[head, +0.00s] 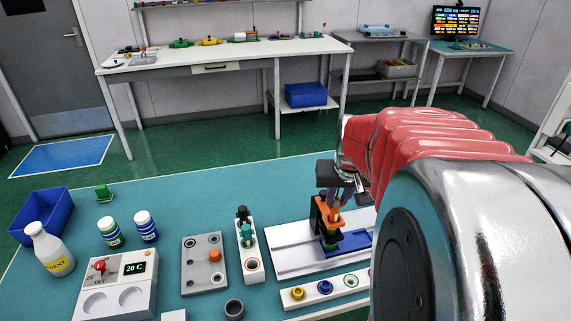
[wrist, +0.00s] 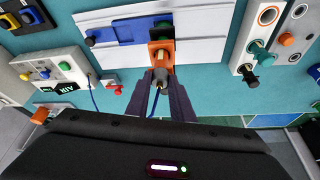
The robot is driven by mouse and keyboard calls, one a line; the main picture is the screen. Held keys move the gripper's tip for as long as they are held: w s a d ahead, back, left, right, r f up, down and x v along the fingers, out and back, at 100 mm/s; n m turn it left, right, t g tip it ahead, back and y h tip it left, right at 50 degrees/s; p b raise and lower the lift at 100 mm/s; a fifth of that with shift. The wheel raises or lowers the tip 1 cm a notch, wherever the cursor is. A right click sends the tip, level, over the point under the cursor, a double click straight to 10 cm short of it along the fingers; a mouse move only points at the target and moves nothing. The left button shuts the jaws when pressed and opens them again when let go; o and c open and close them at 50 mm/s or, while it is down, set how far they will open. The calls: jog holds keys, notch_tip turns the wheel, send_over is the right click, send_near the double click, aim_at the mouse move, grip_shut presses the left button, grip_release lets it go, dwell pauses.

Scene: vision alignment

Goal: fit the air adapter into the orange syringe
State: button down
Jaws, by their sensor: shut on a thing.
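The orange syringe holder or body (head: 328,215) stands upright on a green and blue fixture on the white rail; in the wrist view it shows as an orange block (wrist: 162,47) with a pale middle. My gripper (head: 338,190) is above it, fingers pointing down. In the wrist view my gripper (wrist: 161,86) is shut on the air adapter (wrist: 161,75), a small greyish-brown piece between the fingertips. The adapter is at the near edge of the orange block; I cannot tell whether it touches or is inside. The fingers hide part of it.
The white rail plate (head: 290,262) carries a blue slider (head: 352,241). A white block with a dark green plunger (head: 246,245) and a grey plate (head: 204,265) stand left of it. A white box marked AIR (wrist: 55,72) has a blue hose (wrist: 93,100).

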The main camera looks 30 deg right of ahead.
jog(key=c, duration=1.1)
grip_release()
jog(key=shift+r, duration=0.1)
jog(key=shift+r, duration=3.35)
